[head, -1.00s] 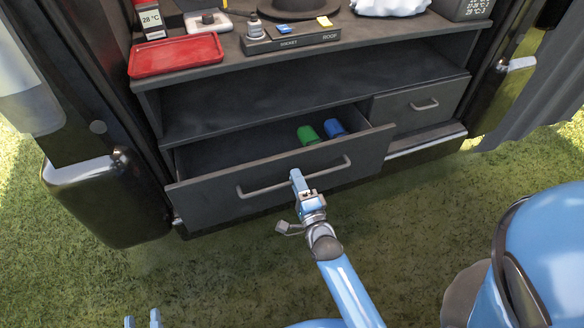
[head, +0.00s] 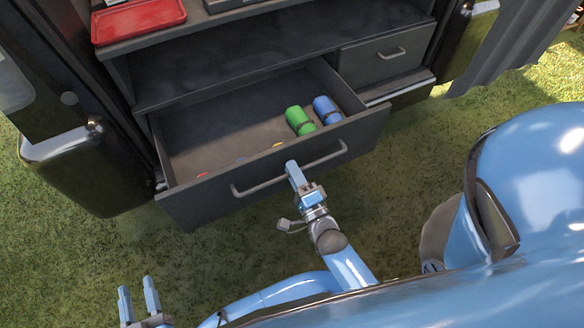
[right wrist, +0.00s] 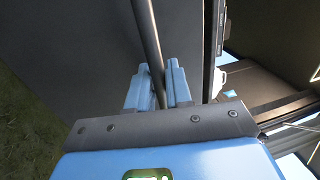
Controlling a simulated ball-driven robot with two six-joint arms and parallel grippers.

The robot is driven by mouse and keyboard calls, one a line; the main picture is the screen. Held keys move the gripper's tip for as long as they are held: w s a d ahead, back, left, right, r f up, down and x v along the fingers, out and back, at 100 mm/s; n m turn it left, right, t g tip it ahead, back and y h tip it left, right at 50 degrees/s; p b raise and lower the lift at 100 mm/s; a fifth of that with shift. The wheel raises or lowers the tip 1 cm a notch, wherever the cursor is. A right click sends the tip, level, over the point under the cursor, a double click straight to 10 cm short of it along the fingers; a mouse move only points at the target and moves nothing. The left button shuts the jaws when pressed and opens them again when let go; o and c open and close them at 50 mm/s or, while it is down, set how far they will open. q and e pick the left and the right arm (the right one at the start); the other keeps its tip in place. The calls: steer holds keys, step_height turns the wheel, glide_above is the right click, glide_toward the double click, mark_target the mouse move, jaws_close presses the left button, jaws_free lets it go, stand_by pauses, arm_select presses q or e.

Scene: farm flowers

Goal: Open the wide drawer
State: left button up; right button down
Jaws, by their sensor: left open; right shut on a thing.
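The wide drawer (head: 240,192) is dark grey and stands pulled well out of its cabinet. Its bar handle (head: 262,187) runs along the front. My right gripper (head: 292,168) is shut on the middle of this handle. In the right wrist view the handle bar (right wrist: 148,40) passes between the fingers of the right gripper (right wrist: 158,82). My left gripper (head: 138,292) is open and empty at the lower left, over the grass and away from the drawer.
A green roll (head: 300,121) and a blue roll (head: 327,110) lie inside the drawer at the right, with small coloured bits near its front. A narrower drawer (head: 388,62) at the right is closed. A red tray (head: 138,20) rests on the top. Grass lies in front.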

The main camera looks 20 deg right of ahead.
steer(key=c, duration=1.2)
jaws_free()
steer(key=s+p, duration=0.1)
steer(key=s, duration=0.2)
steer(key=s+f, duration=0.1)
steer(key=s, duration=0.3)
steer(key=s+f+p, duration=0.1)
steer(key=s, duration=0.2)
steer(key=shift+s+d+f+p, duration=0.1)
steer(key=shift+s+d+p, duration=0.05)
steer(key=shift+s+p, duration=0.2)
